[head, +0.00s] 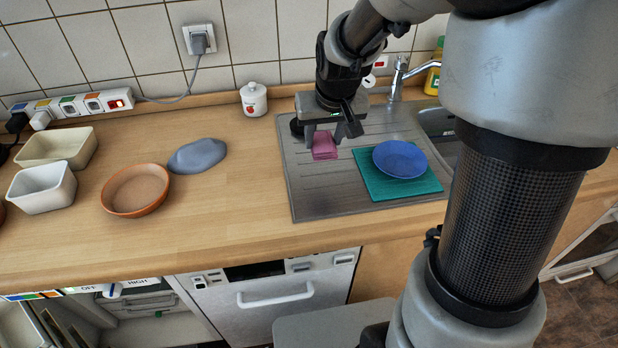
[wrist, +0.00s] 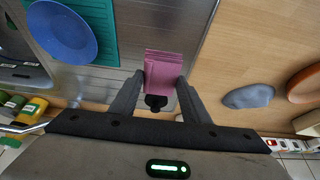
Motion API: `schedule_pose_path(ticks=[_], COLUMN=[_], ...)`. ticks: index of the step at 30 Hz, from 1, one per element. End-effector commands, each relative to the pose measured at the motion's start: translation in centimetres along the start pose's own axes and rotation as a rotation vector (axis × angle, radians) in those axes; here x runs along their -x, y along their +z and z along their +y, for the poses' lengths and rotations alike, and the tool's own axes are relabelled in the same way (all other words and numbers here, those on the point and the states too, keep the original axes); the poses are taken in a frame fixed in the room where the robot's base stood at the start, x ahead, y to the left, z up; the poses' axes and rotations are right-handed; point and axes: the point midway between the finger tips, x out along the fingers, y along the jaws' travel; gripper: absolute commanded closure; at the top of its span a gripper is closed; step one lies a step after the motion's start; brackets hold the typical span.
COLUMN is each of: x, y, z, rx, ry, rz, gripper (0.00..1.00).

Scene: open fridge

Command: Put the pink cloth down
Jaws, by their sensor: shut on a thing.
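The pink cloth (head: 325,146) is a small folded stack with visible layers. My gripper (head: 331,130) is shut on it, over the ribbed metal drainboard (head: 310,190) of the sink. In the wrist view the cloth (wrist: 164,72) sits between the two fingertips (wrist: 162,84) and sticks out beyond them. I cannot tell whether the cloth touches the drainboard. A small black knob-like thing (wrist: 156,101) shows near the cloth between the fingers.
A blue plate (head: 400,159) lies on a teal mat (head: 432,184) to the right on the drainboard. A grey-blue lump (head: 197,155), a terracotta bowl (head: 135,190) and a white canister (head: 253,99) stand to the left. The drainboard's front left is clear.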

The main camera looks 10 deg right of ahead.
Motion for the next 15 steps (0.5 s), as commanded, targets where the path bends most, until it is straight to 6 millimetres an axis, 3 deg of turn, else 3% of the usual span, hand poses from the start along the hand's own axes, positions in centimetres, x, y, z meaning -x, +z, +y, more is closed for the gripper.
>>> schedule_pose_path(ticks=[7, 15], x=[-4.3, -6.5], y=[2.0, 2.8], z=[0.0, 0.0], rx=[0.000, 0.000], ry=[0.000, 0.000], rz=[-0.007, -0.005], gripper=[0.76, 0.76])
